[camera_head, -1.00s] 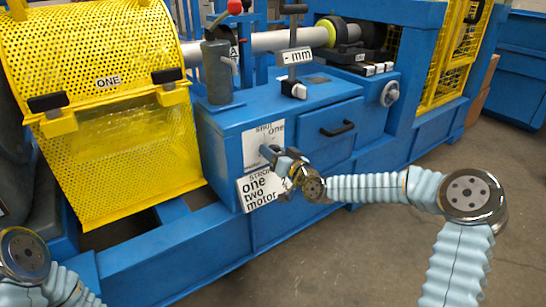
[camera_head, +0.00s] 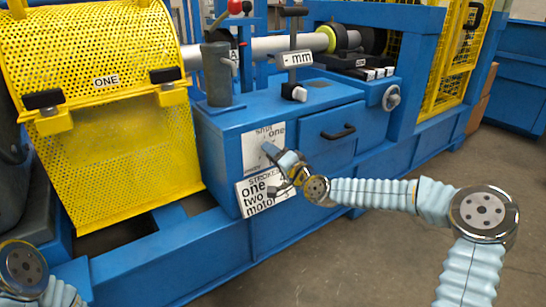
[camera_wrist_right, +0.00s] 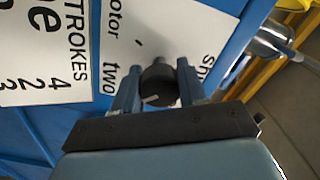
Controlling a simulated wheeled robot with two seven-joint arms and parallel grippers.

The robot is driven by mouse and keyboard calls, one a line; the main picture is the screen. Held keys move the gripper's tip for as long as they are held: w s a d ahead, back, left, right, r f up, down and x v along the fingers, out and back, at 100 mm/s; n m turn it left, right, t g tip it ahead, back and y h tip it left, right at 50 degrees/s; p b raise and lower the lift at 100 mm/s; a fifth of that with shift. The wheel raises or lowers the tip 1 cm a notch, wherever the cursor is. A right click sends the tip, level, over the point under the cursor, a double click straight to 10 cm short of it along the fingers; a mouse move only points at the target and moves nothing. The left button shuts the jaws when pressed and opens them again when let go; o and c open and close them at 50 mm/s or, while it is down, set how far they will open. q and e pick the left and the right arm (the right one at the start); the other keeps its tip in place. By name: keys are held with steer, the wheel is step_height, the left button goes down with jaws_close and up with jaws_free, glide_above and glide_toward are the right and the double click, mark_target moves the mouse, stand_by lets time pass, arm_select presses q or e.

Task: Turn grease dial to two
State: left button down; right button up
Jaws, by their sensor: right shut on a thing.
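The grease dial is a small black knob (camera_wrist_right: 158,84) with a white mark, on a white plate (camera_wrist_right: 150,30) in the right wrist view. The words "two" and "motor" show on that plate, left of the knob. The white mark is on the knob's near, lower-left side. My right gripper (camera_wrist_right: 157,90) is shut on the knob, one finger on each side. In the head view my right gripper (camera_head: 272,152) is against the plate (camera_head: 258,138) reading "shut" and "one", and it hides the knob. My left gripper is out of view.
A second plate (camera_head: 262,190) reading "strokes" sits just below on the blue machine (camera_head: 222,165). A drawer with a black handle (camera_head: 338,131) is to the right. A yellow mesh guard (camera_head: 120,150) stands to the left. The floor at front right is clear.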

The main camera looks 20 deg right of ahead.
steer(key=shift+s+a+f, duration=0.1)
steer(key=shift+a+f, duration=0.1)
steer(key=shift+f, duration=0.05)
stand_by(0.3)
steer(key=o, duration=1)
steer(key=shift+o, duration=0.3)
steer(key=shift+d+r, duration=0.1)
steer(key=shift+r, duration=0.05)
steer(key=p+v, duration=0.2)
steer(key=v, duration=1.1)
steer(key=shift+s, duration=0.35)
steer(key=shift+d, duration=0.15)
